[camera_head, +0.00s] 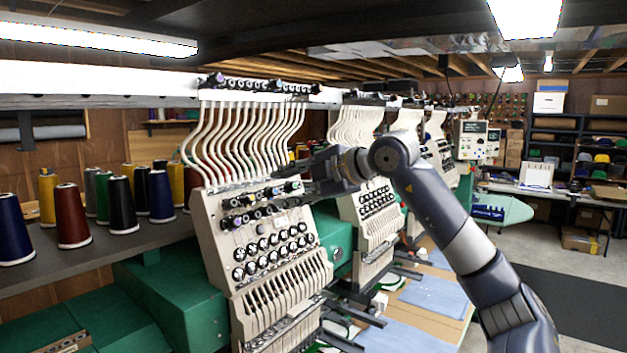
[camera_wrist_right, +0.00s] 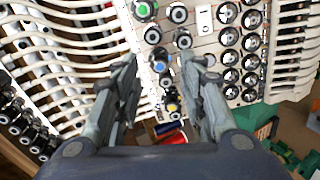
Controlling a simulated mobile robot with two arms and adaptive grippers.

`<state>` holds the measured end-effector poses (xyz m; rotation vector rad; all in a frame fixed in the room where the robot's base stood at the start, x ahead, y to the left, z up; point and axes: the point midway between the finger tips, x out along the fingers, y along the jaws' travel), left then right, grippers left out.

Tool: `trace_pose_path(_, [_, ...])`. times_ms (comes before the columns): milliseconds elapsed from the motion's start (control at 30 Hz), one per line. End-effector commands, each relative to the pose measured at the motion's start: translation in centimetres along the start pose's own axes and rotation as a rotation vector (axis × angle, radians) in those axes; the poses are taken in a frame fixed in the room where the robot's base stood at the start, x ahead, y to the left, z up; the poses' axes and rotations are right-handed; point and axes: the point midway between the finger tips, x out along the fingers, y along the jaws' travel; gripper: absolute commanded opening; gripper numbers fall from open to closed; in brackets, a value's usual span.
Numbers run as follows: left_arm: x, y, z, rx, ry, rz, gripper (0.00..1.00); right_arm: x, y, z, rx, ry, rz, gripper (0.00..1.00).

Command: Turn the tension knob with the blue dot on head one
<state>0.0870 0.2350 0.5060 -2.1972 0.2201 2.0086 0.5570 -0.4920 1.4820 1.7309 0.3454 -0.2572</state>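Head one is the nearest cream embroidery head (camera_head: 219,262), with rows of tension knobs on its sloped front. My right gripper (camera_head: 290,190) reaches in from the right at its upper knob rows and hides some knobs. In the right wrist view the right gripper (camera_wrist_right: 158,52) is open, one finger on each side of the knob column. A knob with a blue dot (camera_wrist_right: 160,67) shows between the fingers, apart from both as far as I can see. A green-dot knob (camera_wrist_right: 144,10) and a yellow-dot knob (camera_wrist_right: 172,107) are in the same column. My left gripper is not in view.
White thread tubes (camera_head: 232,135) rise above the knobs. Neighbouring black-and-white knobs (camera_wrist_right: 179,14) stand close to the fingertips. Thread cones (camera_head: 122,205) stand on a shelf at left. More heads (camera_head: 372,220) stand behind to the right.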

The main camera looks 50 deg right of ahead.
Motion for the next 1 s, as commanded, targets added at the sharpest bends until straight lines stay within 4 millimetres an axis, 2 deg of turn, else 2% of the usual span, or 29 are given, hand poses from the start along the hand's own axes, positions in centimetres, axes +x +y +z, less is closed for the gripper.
trace_pose_path(667, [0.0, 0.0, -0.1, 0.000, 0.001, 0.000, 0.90, -5.8, -0.1, 0.0, 0.000, 0.001, -0.001, 0.38])
trace_pose_path(800, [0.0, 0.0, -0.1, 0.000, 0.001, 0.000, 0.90, -7.6, 0.0, -0.1, 0.001, 0.003, 0.001, 0.38])
trace_pose_path(1000, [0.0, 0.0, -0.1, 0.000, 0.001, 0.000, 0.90, -8.8, 0.0, 0.0, 0.000, 0.001, 0.000, 0.38])
